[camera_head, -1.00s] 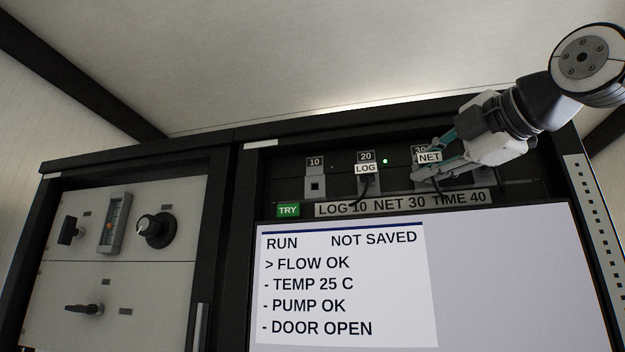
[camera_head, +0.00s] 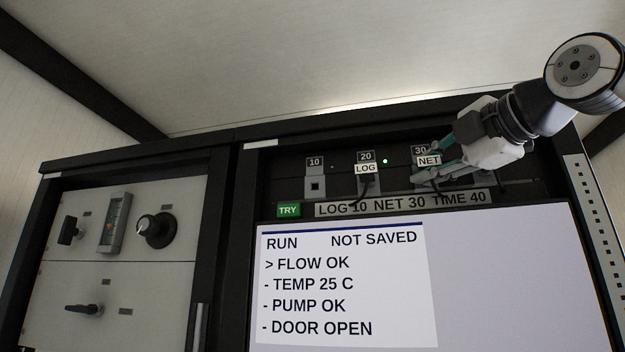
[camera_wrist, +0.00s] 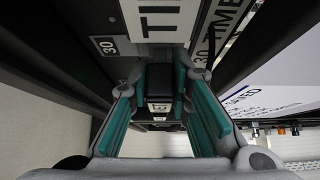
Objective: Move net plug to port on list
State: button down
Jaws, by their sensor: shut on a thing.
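The net plug, with its white NET label (camera_head: 429,160), is at the port marked 30 (camera_head: 420,151) in the head view. My gripper (camera_head: 432,170) reaches in from the right and is shut on it. In the wrist view my gripper's teal fingers (camera_wrist: 158,88) stand on either side of a dark plug body (camera_wrist: 159,82). Whether the plug is fully seated cannot be told, as the fingers hide its front. The list strip (camera_head: 400,204) reads LOG 10, NET 30, TIME 40.
The LOG plug (camera_head: 366,169) is at port 20. Port 10 (camera_head: 315,186) is empty. A green light (camera_head: 385,161) is lit right of port 20. A green TRY button (camera_head: 288,210) sits above the screen (camera_head: 345,290), which reads RUN NOT SAVED. A TIME label (camera_wrist: 165,18) is close in the wrist view.

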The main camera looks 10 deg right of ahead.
jog(key=shift+w, duration=0.2)
jog(key=c, duration=1.4)
grip_release()
jog(key=shift+s+d, duration=0.1)
jog(key=shift+d, duration=0.05)
jog(key=v, duration=1.1)
jog(key=shift+s, duration=0.35)
jog(key=shift+s, duration=0.15)
